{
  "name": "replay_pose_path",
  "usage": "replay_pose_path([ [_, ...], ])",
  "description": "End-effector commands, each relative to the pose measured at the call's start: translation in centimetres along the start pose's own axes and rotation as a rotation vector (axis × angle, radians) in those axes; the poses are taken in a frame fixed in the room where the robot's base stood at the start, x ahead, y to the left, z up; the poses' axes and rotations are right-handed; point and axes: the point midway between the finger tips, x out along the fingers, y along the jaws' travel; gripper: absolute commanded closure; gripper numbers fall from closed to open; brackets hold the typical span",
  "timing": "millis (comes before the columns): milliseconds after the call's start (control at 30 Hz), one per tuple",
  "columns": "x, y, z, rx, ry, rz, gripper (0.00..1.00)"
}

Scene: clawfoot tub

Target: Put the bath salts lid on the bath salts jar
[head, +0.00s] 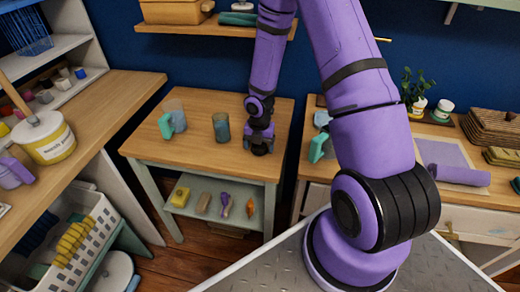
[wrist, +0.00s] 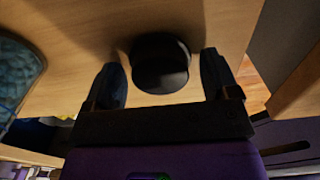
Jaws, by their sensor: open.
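A dark round lid (wrist: 160,58), which looks like the bath salts lid, lies on the wooden table. It sits between the two fingertips of my gripper (wrist: 160,78) in the wrist view, with a gap visible on each side. The fingers are open. In the head view my gripper (head: 259,143) is low over the right part of the table and largely hides the lid. A blue-grey glass jar (head: 221,127), apparently the bath salts jar, stands upright just left of my gripper. Its textured glass also shows at the left edge of the wrist view (wrist: 18,78).
A clear glass (head: 175,110) and a teal item (head: 165,126) stand at the table's left. The table (head: 185,151) has bare room in front. A lower shelf (head: 238,222) holds several small items. A wall shelf (head: 180,27) hangs behind.

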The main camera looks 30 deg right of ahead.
Motion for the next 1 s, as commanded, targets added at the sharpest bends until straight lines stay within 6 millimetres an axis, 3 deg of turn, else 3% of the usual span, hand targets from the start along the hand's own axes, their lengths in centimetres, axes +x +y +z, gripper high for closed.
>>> replay_pose_path([
  [133,0.01,-0.01,0.00,0.000,0.000,0.000,0.19],
  [400,0.01,-0.01,-0.01,0.000,0.000,0.000,0.80],
  [1000,-0.46,0.01,0.01,0.001,0.000,0.001,0.80],
])
